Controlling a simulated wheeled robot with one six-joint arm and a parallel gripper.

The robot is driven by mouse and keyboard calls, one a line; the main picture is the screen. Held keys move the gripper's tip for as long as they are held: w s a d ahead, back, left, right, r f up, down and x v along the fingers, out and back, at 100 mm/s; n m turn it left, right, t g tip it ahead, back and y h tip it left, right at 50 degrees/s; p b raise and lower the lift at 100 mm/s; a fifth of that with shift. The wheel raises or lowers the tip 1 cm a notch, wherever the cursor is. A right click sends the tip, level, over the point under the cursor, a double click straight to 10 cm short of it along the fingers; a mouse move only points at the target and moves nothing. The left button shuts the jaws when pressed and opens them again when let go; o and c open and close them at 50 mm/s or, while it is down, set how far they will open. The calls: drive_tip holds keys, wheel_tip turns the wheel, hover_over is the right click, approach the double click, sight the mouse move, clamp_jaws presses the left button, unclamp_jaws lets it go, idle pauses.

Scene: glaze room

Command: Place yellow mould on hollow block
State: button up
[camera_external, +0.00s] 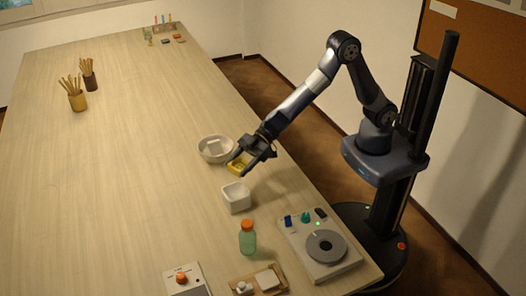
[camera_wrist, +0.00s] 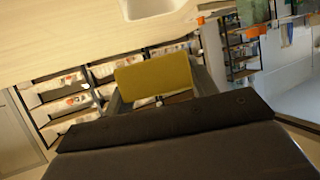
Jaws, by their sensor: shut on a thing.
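The yellow mould (camera_external: 236,166) is a small square piece with a hollow top. My gripper (camera_external: 247,160) is shut on it, and its dark fingers hide part of the mould. In the wrist view the mould's flat yellow side (camera_wrist: 156,75) shows between the fingers. A white square hollow block (camera_external: 236,198), open at the top, stands on the table, just in front of the mould in the outside view. The two look apart. The height of the mould above the table is hard to tell.
A white bowl (camera_external: 205,153) with a pale thing in it stands close to the left of the mould. A green bottle (camera_external: 248,241) with an orange cap and a turntable device (camera_external: 312,262) stand nearer the front. The table's left middle is clear.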

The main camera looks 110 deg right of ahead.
sight(241, 183)
drive_tip(key=shift+f, duration=2.75)
drive_tip(key=shift+f+b, duration=0.2)
drive_tip(key=shift+b, duration=0.15)
drive_tip(key=o, duration=1)
drive_tip(key=shift+r, duration=0.2)
drive_tip(key=shift+s+d+r, duration=0.1)
drive_tip(key=shift+s, duration=0.1)
drive_tip(key=b+v, duration=0.1)
drive_tip(key=v, duration=1)
drive_tip(key=shift+s, duration=0.3)
drive_tip(key=shift+d, duration=0.1)
